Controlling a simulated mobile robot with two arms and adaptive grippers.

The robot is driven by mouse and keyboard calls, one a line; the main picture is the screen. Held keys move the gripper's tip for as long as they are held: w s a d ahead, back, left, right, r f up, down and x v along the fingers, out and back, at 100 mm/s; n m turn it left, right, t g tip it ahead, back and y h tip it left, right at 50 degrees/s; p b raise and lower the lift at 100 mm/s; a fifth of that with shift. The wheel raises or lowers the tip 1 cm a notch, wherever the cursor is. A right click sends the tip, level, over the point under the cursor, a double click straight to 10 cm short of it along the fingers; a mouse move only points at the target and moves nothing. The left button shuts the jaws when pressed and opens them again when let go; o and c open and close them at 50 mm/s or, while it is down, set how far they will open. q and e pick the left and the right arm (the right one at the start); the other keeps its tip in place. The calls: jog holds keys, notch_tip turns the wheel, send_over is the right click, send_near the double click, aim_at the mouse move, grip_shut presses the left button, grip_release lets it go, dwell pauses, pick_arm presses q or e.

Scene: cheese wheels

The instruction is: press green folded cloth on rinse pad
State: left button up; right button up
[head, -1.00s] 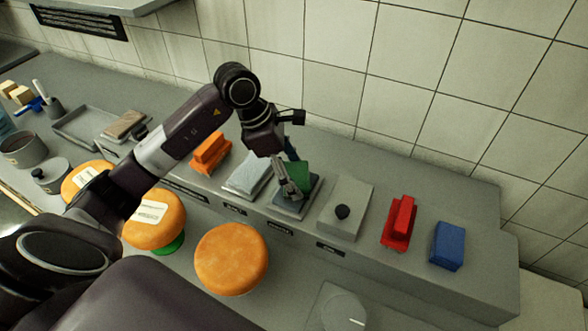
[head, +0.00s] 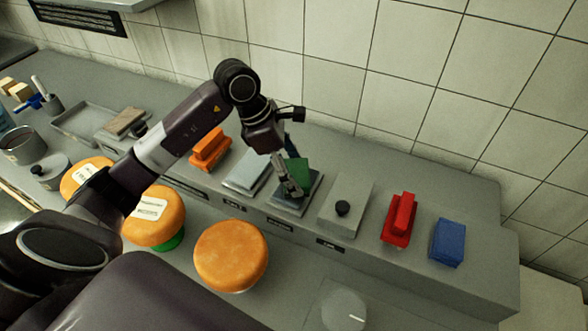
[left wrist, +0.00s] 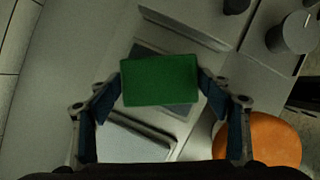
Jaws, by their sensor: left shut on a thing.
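The green folded cloth (head: 298,170) is between the fingers of my left gripper (head: 288,176), which is shut on it. In the left wrist view the cloth (left wrist: 160,80) is a flat green block held at both ends by my left gripper (left wrist: 160,88). A dark square pad (head: 290,206) on the raised shelf lies directly beneath the cloth; its edge also shows in the left wrist view (left wrist: 145,49). I cannot tell whether the cloth touches the pad. My right gripper is not in view.
A pale pad (head: 246,170) and an orange brush (head: 210,150) lie left of the dark pad. A grey block with a black knob (head: 346,190), a red brush (head: 399,220) and a blue block (head: 446,243) stand to the right. Orange cheese wheels (head: 231,256) stand in front.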

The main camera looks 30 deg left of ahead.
pick_arm(q)
jog(key=shift+s+f+b, duration=0.15)
jog(key=shift+f+b, duration=0.35)
jog(key=shift+b, duration=0.1)
dwell(1.7)
jog(key=shift+r+p, duration=0.5)
jog(key=shift+r, duration=0.4)
jog(key=shift+r+p, duration=1.4)
jog(key=shift+r, duration=1.35)
